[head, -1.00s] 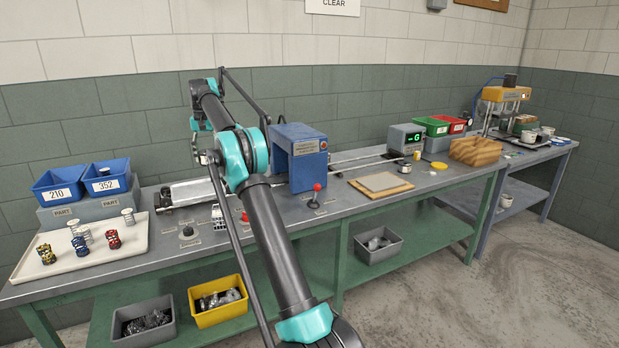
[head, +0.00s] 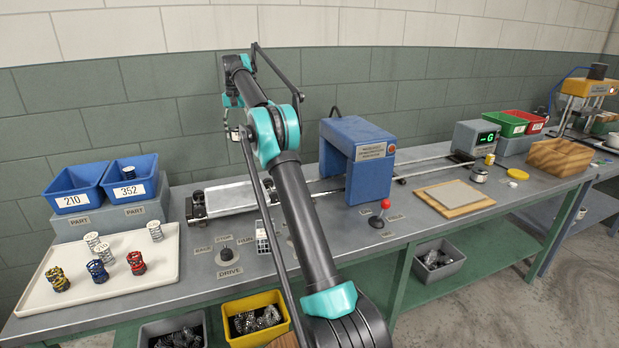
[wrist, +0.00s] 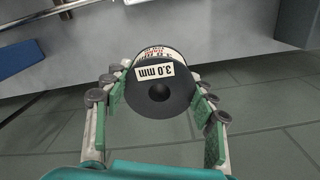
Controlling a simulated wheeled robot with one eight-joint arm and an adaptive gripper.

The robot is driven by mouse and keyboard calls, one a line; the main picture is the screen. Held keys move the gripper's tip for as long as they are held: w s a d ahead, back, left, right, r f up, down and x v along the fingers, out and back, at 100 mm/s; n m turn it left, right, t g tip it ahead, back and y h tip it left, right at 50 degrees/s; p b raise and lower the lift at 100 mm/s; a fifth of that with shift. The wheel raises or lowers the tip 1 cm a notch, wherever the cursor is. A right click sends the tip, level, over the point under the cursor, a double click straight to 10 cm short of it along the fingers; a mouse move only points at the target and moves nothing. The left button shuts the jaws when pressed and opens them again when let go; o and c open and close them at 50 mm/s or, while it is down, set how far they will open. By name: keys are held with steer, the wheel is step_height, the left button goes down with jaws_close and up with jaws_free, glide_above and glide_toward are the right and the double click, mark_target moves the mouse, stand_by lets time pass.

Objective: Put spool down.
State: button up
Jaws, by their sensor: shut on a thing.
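A dark spool (wrist: 158,100) with a white "3.0 mm" label is held between the green-padded fingers of my gripper (wrist: 157,78) in the wrist view. Its round end faces the camera. A pad presses on each side of it. Behind it, the wrist view shows a grey surface with an edge, and green-grey blocks beyond that edge.
The grey bench (head: 300,262) carries a white tray (head: 30,298) with several springs, blue bins (head: 128,190), a blue housing (head: 360,170), a red-knobbed lever (head: 385,205), a wooden board (head: 452,200) and a small round tin-like item (head: 478,174).

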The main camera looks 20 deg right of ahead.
step_height(320, 180, down, 20)
steer(key=shift+r, duration=0.1)
stand_by(0.5)
steer(key=o, duration=1.5)
steer(key=shift+f, duration=0.2)
step_height(320, 180, up, 12)
steer(key=shift+r, duration=0.15)
